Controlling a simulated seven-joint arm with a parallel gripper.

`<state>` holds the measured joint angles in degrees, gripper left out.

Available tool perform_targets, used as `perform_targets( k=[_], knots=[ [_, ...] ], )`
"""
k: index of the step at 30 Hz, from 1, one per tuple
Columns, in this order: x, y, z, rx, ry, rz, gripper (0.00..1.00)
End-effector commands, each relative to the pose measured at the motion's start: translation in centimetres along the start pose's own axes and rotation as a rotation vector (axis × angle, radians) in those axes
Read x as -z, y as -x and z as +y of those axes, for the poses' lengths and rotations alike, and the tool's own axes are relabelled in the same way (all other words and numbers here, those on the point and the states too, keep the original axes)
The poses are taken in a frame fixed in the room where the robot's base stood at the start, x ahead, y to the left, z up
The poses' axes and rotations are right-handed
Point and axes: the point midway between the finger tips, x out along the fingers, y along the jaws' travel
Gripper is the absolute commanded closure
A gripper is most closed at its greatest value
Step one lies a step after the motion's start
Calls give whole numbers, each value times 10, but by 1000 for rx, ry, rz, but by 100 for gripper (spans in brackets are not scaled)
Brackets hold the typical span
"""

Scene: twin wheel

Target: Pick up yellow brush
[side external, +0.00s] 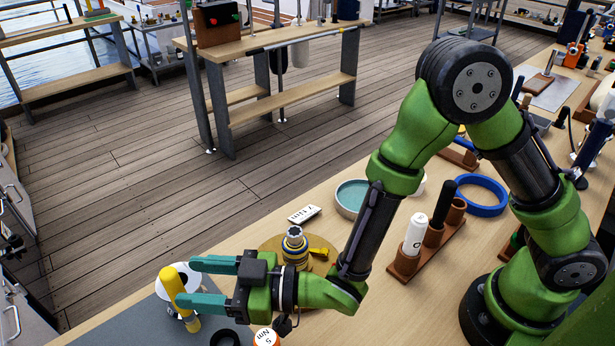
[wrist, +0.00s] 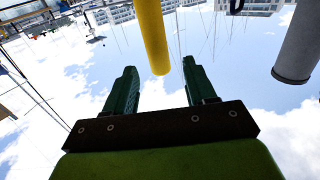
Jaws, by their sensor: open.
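The yellow brush (side external: 174,285) shows as a yellow rod, tilted, at the left end of the bench in the side view. Only its yellow part can be made out; no bristles show. My gripper (side external: 188,281) is open, with teal fingers reaching left to the brush, one finger crossing in front of it. In the wrist view the yellow rod (wrist: 152,35) comes down from the top edge between the lines of the two fingers of my gripper (wrist: 159,75). I cannot tell whether either finger touches it.
A white disc (side external: 165,274) is behind the brush. A teal dish (side external: 350,196), a white block (side external: 304,214) and a brown rack (side external: 435,250) lie farther right. A grey cylinder (wrist: 298,45) shows in the wrist view.

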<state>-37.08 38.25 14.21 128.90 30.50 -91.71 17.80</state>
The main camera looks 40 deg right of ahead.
Motion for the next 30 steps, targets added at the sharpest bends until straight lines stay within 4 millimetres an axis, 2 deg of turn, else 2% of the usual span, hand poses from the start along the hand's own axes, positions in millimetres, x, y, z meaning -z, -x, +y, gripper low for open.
perform_targets(
  k=[6, 9, 18, 28, 30],
  knots=[
    [0, -36, 0, 0, 0, 0, 45],
    [0, -46, 0, 1, 1, -1, 45],
    [0, -50, 1, 0, 1, -3, 46],
    [0, -50, 1, 0, 1, -2, 97],
    [0, -50, 1, 0, 1, -2, 100]
  ],
)
